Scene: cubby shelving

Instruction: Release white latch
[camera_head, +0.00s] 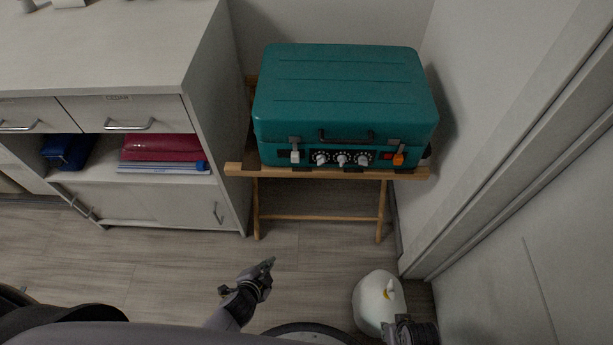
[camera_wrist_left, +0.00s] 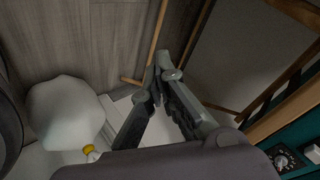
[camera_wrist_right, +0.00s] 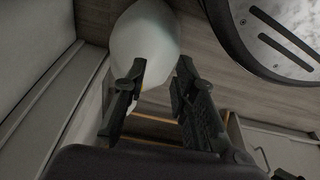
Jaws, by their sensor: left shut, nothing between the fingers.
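The white latch (camera_head: 295,155) is on the front left of a teal case (camera_head: 340,85), beside a row of knobs. It looks upright against the front, but it is too small to tell whether it is fastened. An orange latch (camera_head: 399,157) is on the front right. My left gripper (camera_head: 268,265) is shut and empty, low in front of the stand and well apart from the case. Its fingertips meet in the left wrist view (camera_wrist_left: 162,62). My right gripper (camera_wrist_right: 160,68) is open and empty, near the lower right of the head view.
The case rests on a wooden folding stand (camera_head: 320,173) between a grey cabinet (camera_head: 218,120) and a white wall at right. A rounded white object with a yellow part (camera_head: 372,300) stands on the floor by my right gripper.

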